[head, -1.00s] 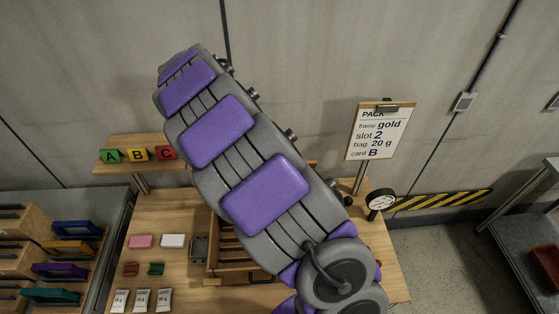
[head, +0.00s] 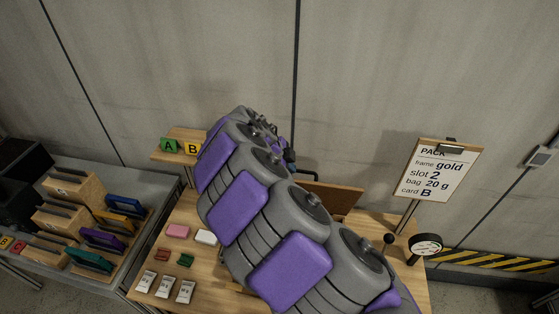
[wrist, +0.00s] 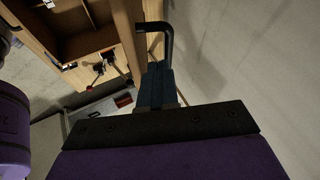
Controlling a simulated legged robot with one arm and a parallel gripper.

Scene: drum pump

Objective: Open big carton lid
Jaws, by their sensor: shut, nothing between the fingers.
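A brown wooden panel (head: 335,197) stands tilted up behind my arm in the head view. It looks like the big carton's lid, but my arm hides its lower part and most of the carton. In the wrist view, an open wooden box (wrist: 92,45) is at the upper left, with a panel edge (wrist: 128,40) beside it. A black bent rod (wrist: 168,38) runs from near that edge toward my gripper (wrist: 155,88). My gripper's dark fingers are shut and empty beside the rod's lower end; I cannot tell whether they touch.
A dial gauge (head: 425,245) and a PACK sign (head: 440,172) stand at right. A side bench (head: 55,180) at left holds wooden holders and coloured frames.

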